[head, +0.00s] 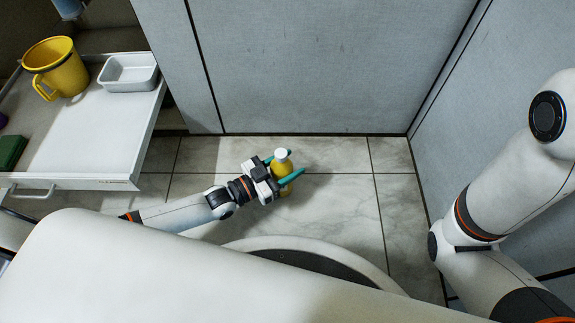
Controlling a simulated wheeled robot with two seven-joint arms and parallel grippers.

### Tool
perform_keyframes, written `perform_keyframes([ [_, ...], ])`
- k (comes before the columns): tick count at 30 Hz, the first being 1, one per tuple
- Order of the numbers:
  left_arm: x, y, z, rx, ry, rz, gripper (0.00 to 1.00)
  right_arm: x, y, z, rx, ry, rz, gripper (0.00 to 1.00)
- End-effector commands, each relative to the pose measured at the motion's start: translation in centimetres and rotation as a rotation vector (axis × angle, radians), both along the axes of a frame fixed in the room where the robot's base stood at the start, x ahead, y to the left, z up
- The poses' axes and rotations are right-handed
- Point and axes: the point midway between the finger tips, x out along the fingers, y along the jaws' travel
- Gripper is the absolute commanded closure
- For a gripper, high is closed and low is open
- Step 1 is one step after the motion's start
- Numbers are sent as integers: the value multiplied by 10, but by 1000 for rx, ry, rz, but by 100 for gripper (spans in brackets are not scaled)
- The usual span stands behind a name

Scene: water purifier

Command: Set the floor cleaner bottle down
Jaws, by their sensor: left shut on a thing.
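The floor cleaner bottle (282,172) is yellow with a white cap. It is upright over the tiled floor, near the middle of the head view. My left gripper (284,168) is shut on it, with one teal finger on each side of the bottle. The bottle's base is partly hidden, and I cannot tell whether it touches the floor. My right arm (480,215) shows at the right edge, but its gripper is not in view.
A white drawer or shelf (95,140) at left holds a yellow mug (55,68), a white tray (128,73) and a green item (11,150). Grey panels (320,60) stand behind and at right. The tiled floor (335,185) around the bottle is clear.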

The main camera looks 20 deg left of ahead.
Motion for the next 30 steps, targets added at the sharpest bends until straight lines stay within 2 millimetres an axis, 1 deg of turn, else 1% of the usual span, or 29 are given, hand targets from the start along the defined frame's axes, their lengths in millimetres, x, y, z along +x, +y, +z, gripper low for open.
perform_keyframes([
  [3, 0, 0, -3, -2, -2, 0, 89, 0, 0, -3, 0, -1, 0, 52],
  [4, 0, 0, -3, 0, 0, 0, 46, 0, 0, -2, 0, 0, 0, 52],
  [7, 0, 0, -3, 0, 0, 0, 29, 0, 0, -2, 0, 0, 0, 52],
  [8, 0, 0, -3, 0, 0, 0, 27, 0, 0, -2, 0, 0, 0, 52],
  [15, 0, 0, -3, 0, 0, 0, 27, 0, 0, -1, 0, 0, 0, 52],
  [18, 0, 0, 3, 0, 0, 0, 27, 0, 0, 3, 0, 0, 0, 52],
  [20, -6, 5, 2, 3, 3, 1, 27, 0, 0, 7, 0, 0, 0, 52],
  [23, -19, 17, 4, 5, 5, 0, 27, 0, 0, 18, 0, 0, 0, 52],
  [30, -58, 52, 4, 4, 4, 0, 27, 0, 0, 44, 0, 0, -1, 52],
])
